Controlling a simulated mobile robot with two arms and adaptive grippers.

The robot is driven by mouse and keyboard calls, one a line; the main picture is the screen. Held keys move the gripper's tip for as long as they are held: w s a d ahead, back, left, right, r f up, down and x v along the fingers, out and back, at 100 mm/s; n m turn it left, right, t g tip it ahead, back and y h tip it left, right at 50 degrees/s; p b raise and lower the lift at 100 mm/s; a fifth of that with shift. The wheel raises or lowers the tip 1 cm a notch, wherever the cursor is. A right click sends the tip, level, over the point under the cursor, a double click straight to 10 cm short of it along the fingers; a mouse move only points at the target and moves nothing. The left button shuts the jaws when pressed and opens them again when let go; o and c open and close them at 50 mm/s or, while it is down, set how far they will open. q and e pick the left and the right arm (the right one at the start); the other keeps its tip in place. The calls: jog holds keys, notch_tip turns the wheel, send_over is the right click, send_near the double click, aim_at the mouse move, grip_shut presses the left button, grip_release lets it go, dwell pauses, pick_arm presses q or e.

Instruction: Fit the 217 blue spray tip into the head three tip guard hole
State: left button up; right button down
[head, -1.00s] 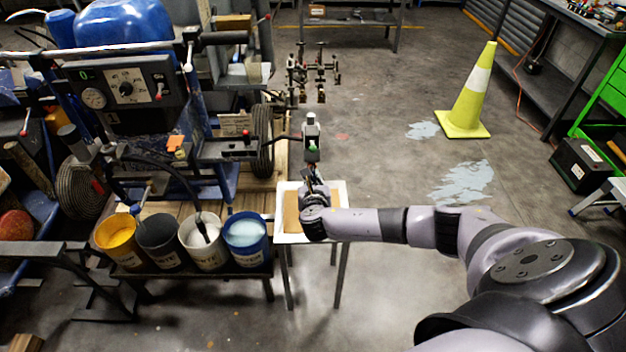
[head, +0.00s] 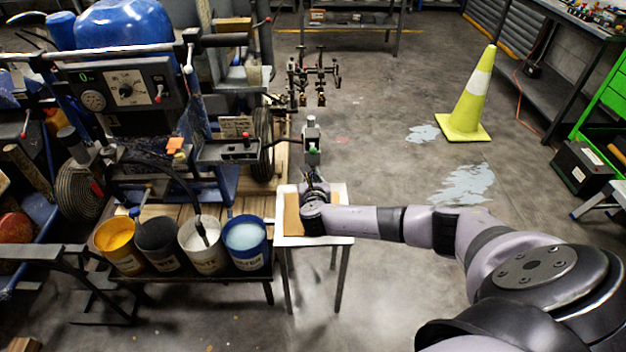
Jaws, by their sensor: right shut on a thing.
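My right gripper (head: 317,187) is seen from behind, above the far side of a small white-rimmed table. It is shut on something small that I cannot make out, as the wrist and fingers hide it. No blue spray tip can be told apart in this view. A grey upright spray head with a green part (head: 312,149) stands just beyond the gripper. Whether the gripper touches it cannot be told, and no guard hole shows clearly. More spray heads (head: 320,80) hang on a bracket farther back. My left gripper is out of view.
The line striper (head: 130,85) fills the left side. Paint buckets (head: 245,240) stand on a low bench left of the small table (head: 341,240). A yellow cone (head: 470,100) stands back right. The floor between table and cone is clear.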

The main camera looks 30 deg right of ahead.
jog(key=shift+w+d+r, duration=0.1)
jog(key=shift+w+d, duration=0.05)
jog(key=shift+w, duration=0.05)
jog(key=c, duration=1.6)
grip_release()
jog(key=shift+c, duration=0.2)
jog(key=shift+o, duration=0.3)
jog(key=shift+o, duration=1.3)
jog(key=shift+w, duration=0.1)
jog(key=p+v, duration=0.2)
jog(key=shift+s+r+p, duration=0.15)
jog(key=shift+s+p, duration=0.1)
jog(key=shift+p, duration=0.1)
jog(key=p+v, duration=0.3)
jog(key=v, duration=0.1)
jog(key=shift+s+a+p, duration=0.2)
jog(key=shift+a+p, duration=0.05)
jog(key=shift+p, duration=0.15)
